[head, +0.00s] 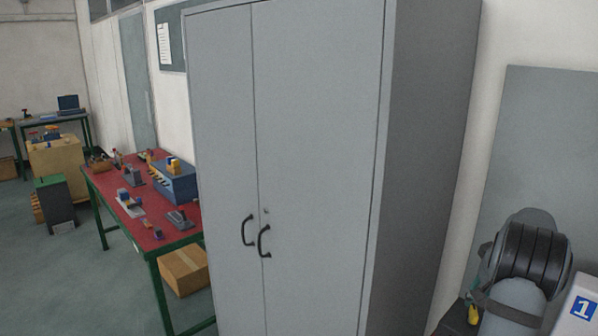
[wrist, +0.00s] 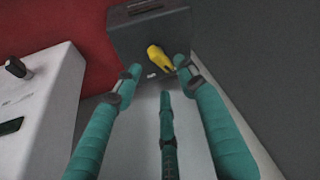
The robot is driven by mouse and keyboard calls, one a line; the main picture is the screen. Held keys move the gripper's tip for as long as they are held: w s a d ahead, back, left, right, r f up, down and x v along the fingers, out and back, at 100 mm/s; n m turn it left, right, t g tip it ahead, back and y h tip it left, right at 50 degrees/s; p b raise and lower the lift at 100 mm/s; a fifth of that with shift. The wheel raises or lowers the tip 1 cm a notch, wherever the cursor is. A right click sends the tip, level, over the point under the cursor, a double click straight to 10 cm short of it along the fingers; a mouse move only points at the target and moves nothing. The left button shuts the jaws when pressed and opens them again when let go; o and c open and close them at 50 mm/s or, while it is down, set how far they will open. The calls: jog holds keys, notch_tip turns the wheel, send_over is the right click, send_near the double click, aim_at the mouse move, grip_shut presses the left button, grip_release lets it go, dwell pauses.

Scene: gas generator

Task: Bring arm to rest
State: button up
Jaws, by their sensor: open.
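My gripper (wrist: 157,82) shows in the wrist view with teal fingers spread apart and nothing between them. A dark grey box (wrist: 140,35) with a yellow part (wrist: 158,58) on its front lies beyond the fingertips. The yellow part appears just past the tips, apart from them as far as I can tell. In the head view, part of my arm (head: 532,255) shows at the lower right, and my gripper is not clearly seen there.
A tall grey cabinet (head: 290,130) with two black handles fills the middle of the head view. A red-topped bench (head: 150,232) with tools stands at left. A white unit (wrist: 35,110) lies left of my fingers. A label "1" (head: 582,307) shows at lower right.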

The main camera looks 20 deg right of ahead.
jog(key=x, duration=0.5)
jog(key=shift+w+f, duration=0.1)
jog(key=shift+f, duration=0.15)
jog(key=shift+r, duration=0.1)
jog(key=shift+m, duration=0.3)
jog(key=v, duration=1.2)
jog(key=x, duration=1.2)
jog(key=shift+p, duration=0.4)
jog(key=shift+a+r+m+g+h+p, duration=0.15)
jog(key=shift+m+g+h+p, duration=0.25)
jog(key=shift+m, duration=1.1)
